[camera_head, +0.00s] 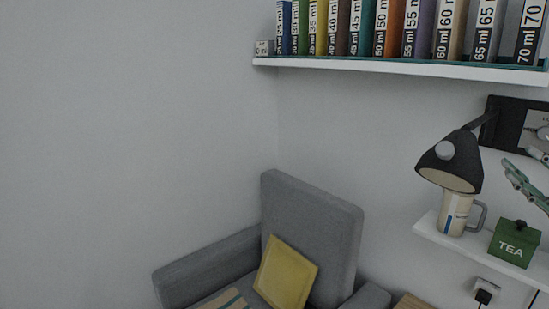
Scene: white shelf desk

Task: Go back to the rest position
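My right gripper (518,150) comes in at the right edge, partly cut off by the frame. Its grey-green fingers stand apart, with nothing seen between them. It is in front of the dark wall plate of the lamp and above the small shelf. My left gripper is not in view.
A black wall lamp (451,161) hangs over a white mug (455,213) on a small white shelf (440,236). A green TEA box (514,243) stands beside the mug. Labelled upright volumes (365,28) fill the upper shelf (400,67). A grey armchair (312,225) with a yellow cushion (285,275) is below.

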